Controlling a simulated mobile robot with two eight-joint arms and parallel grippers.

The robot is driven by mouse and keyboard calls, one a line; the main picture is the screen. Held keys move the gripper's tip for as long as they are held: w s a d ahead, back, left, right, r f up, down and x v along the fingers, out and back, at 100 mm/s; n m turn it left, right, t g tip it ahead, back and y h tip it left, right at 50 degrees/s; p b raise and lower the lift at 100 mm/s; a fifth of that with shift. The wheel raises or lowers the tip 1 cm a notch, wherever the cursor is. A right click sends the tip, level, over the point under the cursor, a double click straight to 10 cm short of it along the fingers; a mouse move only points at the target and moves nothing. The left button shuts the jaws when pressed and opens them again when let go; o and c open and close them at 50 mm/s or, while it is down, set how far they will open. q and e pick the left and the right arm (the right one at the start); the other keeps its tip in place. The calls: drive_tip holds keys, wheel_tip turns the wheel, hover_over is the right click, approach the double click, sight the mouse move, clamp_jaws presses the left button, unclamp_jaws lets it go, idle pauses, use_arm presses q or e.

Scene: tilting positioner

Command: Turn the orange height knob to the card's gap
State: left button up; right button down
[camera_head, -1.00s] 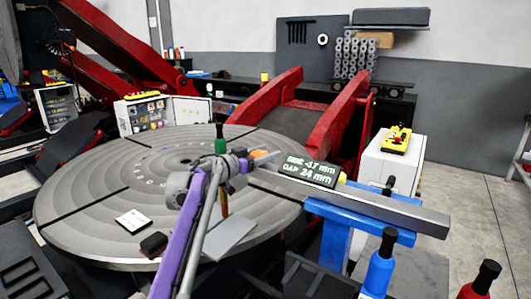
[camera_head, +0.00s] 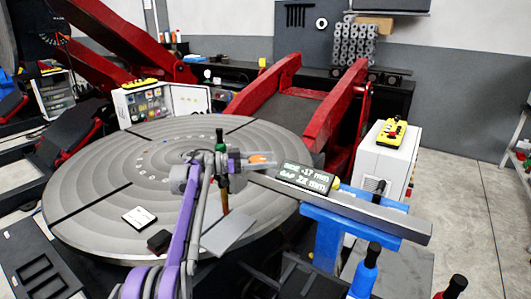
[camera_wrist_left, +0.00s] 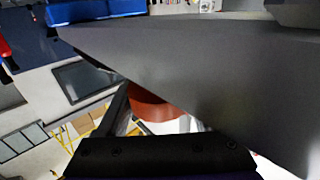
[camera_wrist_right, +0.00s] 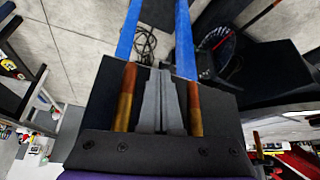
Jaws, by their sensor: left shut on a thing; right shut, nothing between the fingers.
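The orange height knob (camera_head: 260,158) sits at the inner end of a grey beam over the round turntable. My left gripper (camera_head: 250,163) is shut on it; in the left wrist view the knob (camera_wrist_left: 150,107) shows as an orange-red cylinder between the fingers, partly hidden by a grey plate. My right gripper (camera_wrist_right: 165,100) is shut and empty in the right wrist view.
The grey beam (camera_head: 385,218) rests on a blue stand (camera_head: 329,245). The turntable (camera_head: 95,190) has a black block (camera_head: 159,241) and a grey plate (camera_head: 229,232) near its front. A white cabinet (camera_head: 385,160) with a yellow pendant stands right. Red arms rise behind.

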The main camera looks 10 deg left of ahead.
use_arm(q)
drive_tip(key=shift+m+g+p, duration=0.3)
drive_tip(key=shift+m+g, duration=0.1)
drive_tip(key=shift+g, duration=0.1)
drive_tip(key=shift+h, duration=0.3)
drive_tip(key=shift+s, duration=0.1)
drive_tip(key=o, duration=1.4)
drive_tip(key=shift+c, duration=0.2)
drive_tip(key=v, duration=1)
drive_tip(key=shift+a, duration=0.4)
drive_tip(key=shift+s, duration=0.1)
